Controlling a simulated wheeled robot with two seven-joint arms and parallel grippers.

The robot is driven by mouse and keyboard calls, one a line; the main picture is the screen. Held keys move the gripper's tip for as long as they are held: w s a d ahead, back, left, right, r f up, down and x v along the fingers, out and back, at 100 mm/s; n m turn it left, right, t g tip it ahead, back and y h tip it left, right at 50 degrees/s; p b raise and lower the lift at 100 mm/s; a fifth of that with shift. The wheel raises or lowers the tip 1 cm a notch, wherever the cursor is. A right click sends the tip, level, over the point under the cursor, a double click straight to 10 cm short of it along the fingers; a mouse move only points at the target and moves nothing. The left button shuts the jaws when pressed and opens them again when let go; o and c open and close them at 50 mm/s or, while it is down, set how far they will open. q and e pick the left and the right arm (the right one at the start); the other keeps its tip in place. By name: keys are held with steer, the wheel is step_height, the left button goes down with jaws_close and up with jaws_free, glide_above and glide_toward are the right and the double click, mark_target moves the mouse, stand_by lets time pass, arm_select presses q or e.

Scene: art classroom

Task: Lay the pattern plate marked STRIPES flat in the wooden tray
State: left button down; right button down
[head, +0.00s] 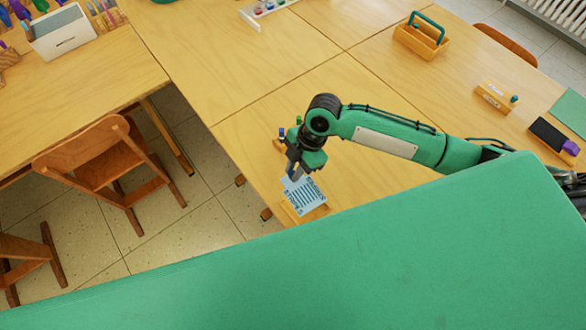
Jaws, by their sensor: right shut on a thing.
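The pattern plate marked STRIPES (304,196) is light blue with dark lettering and stripe lines. My right gripper (294,172) is shut on its upper left edge. The plate is over the wooden tray (317,214), whose light wood edges show around and below it. I cannot tell whether the plate touches the tray bottom or is still slightly above or tilted. My green body hides the table just below the tray. My left gripper is not in view.
Small blue and green-topped items (282,132) stand just behind my right gripper. A wooden carrier with a green handle (421,40), a small wooden block (496,97) and a dark eraser-like item (552,136) lie to the right. The table middle is clear.

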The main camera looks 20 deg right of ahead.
steer(key=shift+a+f+n, duration=0.2)
steer(key=shift+f+n, duration=0.15)
steer(key=shift+n, duration=0.15)
steer(key=shift+s+f, duration=0.1)
steer(key=shift+f, duration=0.05)
step_height(320, 180, down, 4)
steer(key=b, duration=0.4)
steer(key=shift+f+b, duration=0.2)
steer(key=shift+b, duration=0.2)
steer(key=shift+f, duration=0.75)
steer(key=shift+f+p, duration=0.25)
steer(key=shift+p, duration=0.65)
stand_by(1.2)
stand_by(0.3)
steer(key=c, duration=1.2)
jaws_free()
steer(key=shift+c, duration=0.2)
